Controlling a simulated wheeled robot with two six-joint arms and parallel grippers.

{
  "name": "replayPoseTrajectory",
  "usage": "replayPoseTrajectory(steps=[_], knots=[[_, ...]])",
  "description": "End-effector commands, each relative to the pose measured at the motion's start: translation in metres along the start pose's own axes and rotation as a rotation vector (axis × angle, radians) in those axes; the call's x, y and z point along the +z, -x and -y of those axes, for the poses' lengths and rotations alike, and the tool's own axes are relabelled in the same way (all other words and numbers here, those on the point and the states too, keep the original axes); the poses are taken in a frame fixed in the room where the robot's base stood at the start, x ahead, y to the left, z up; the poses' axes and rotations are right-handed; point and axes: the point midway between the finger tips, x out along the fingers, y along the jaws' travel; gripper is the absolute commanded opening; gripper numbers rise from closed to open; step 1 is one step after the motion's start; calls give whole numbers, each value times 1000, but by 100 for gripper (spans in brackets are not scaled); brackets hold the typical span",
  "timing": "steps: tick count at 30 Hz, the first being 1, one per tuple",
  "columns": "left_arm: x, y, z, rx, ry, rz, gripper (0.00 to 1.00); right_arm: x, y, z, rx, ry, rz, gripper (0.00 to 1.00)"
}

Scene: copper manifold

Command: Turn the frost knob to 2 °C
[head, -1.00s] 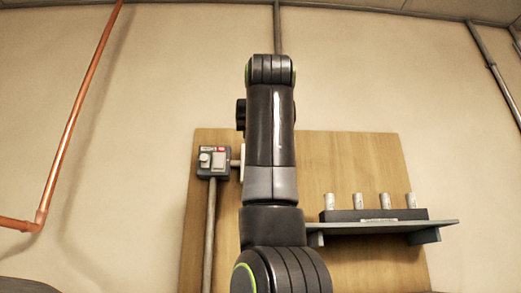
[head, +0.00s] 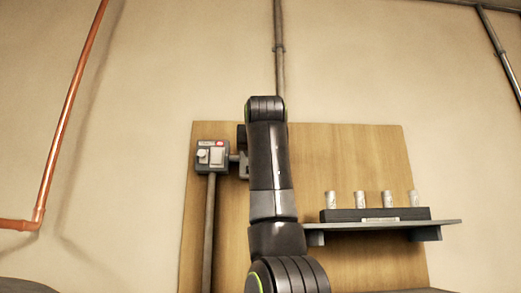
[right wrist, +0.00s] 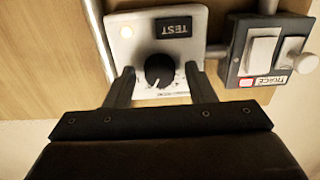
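The frost knob (right wrist: 159,68) is a round black knob on a pale thermostat plate (right wrist: 122,52) in the right wrist view. Its scale is printed beside it, but the numbers and setting are too small to read. My right gripper (right wrist: 159,72) is open, with one finger on each side of the knob and visible gaps between. In the head view my right arm stands in front of the wooden board and hides the knob. My left gripper is not in view.
A dark TRACE switch box (head: 211,156) is beside the thermostat, and also in the right wrist view (right wrist: 265,52). The thermostat has a black TEST button (right wrist: 173,27) and a lit lamp (right wrist: 126,32). A shelf (head: 442,226) with several metal cylinders projects from the board at right.

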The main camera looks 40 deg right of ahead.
Motion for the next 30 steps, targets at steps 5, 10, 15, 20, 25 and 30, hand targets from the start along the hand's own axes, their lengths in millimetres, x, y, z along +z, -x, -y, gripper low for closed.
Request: replayPoseTrajectory(steps=[5,10,15,20,25,30], knots=[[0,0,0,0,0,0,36,0,0,0,0,0,0,25],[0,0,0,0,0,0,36,0,0,0,0,0,0,9],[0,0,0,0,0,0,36,0,0,0,0,14,0,9],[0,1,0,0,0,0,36,0,0,0,0,68,0,9],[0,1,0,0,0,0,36,-1,0,0,1,176,0,9],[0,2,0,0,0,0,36,-1,0,-1,1,327,0,9]])
